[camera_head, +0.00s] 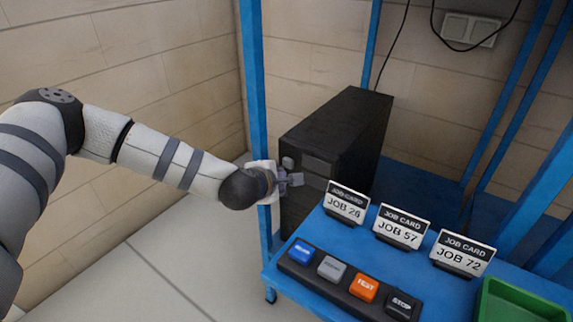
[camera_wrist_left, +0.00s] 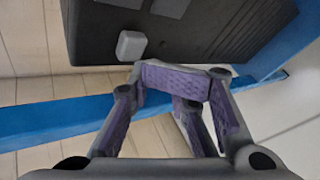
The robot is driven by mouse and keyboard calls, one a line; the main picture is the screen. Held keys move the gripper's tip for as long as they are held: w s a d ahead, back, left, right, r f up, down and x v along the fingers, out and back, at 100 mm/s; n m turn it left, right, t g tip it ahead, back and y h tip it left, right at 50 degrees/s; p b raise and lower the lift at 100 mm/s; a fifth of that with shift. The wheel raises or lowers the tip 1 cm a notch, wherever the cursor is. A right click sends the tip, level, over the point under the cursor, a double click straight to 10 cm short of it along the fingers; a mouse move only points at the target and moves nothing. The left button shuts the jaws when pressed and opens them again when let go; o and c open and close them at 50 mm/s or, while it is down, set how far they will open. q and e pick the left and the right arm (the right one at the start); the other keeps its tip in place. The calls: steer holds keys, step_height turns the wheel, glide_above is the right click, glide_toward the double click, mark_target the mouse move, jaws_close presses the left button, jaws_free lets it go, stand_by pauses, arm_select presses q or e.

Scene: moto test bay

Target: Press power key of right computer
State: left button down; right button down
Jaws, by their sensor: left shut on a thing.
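My left gripper (camera_head: 295,180) is in front of the tower, just below and right of this key. In the wrist view the fingertips (camera_wrist_left: 212,76) are folded together, near the key but apart from it in the picture. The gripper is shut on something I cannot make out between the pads. My right gripper is not in view.
A blue post (camera_head: 255,80) rises beside my left wrist and passes behind the fingers in the wrist view. The blue bench (camera_head: 455,297) carries several coloured buttons (camera_head: 364,288), job cards (camera_head: 401,228) and a green tray (camera_head: 487,300). Open floor (camera_head: 160,270) lies left.

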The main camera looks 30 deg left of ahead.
arm_select(q)
steer(key=shift+w, duration=0.1)
steer(key=shift+w, duration=0.3)
steer(key=shift+w, duration=0.5)
stand_by(0.7)
stand_by(0.3)
steer(key=shift+s, duration=0.9)
